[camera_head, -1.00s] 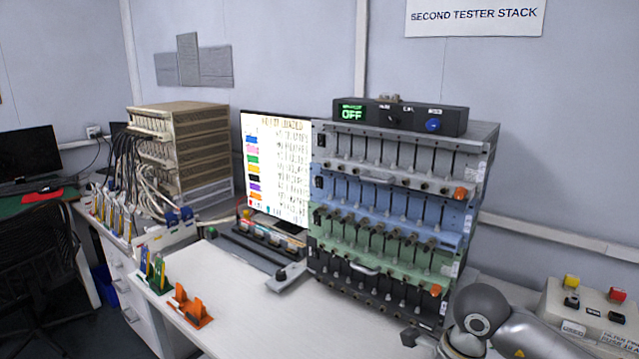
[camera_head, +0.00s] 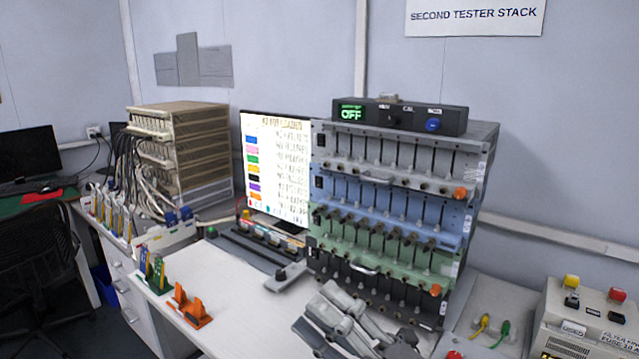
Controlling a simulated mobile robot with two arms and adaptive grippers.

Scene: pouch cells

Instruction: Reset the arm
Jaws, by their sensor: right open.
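My right gripper (camera_head: 318,310) is at the bottom centre of the head view, over the white bench (camera_head: 235,302). Its grey fingers point up and left and are apart, with nothing seen between them. It is in front of the lower left part of the tester stack (camera_head: 390,205). I cannot tell whether it touches anything. My left gripper is not in view.
The black box reading OFF (camera_head: 400,116) tops the stack. A screen (camera_head: 275,165) and a long dark fixture (camera_head: 250,248) stand to its left. Orange (camera_head: 188,306) and green (camera_head: 154,272) holders sit near the bench's left edge. A beige button box (camera_head: 590,318) is at right.

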